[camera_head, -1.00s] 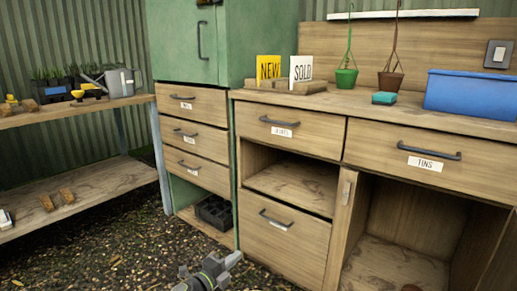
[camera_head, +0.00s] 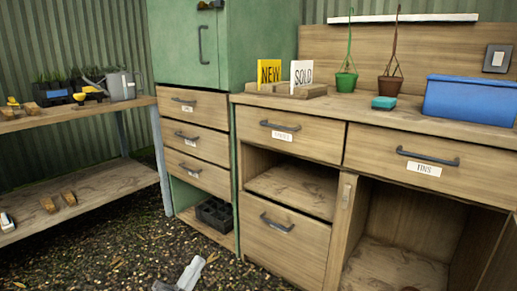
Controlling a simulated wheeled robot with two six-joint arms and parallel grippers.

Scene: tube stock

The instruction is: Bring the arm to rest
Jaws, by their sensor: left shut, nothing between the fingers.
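My left gripper (camera_head: 193,268) shows at the bottom edge of the head view, left of the middle. Only its pale finger end is in the picture, slightly blurred; the rest is cut off by the frame edge. It is shut with nothing in it, above the dark gravel floor (camera_head: 110,255) and in front of the low drawers. My right gripper is not in view.
A wooden cabinet with closed drawers (camera_head: 288,235) and an open cupboard (camera_head: 395,262) stands at the right. A blue box (camera_head: 470,100) sits on its top. A black tray (camera_head: 214,213) lies in the green cabinet's bottom opening. A two-level wooden shelf (camera_head: 90,185) stands left.

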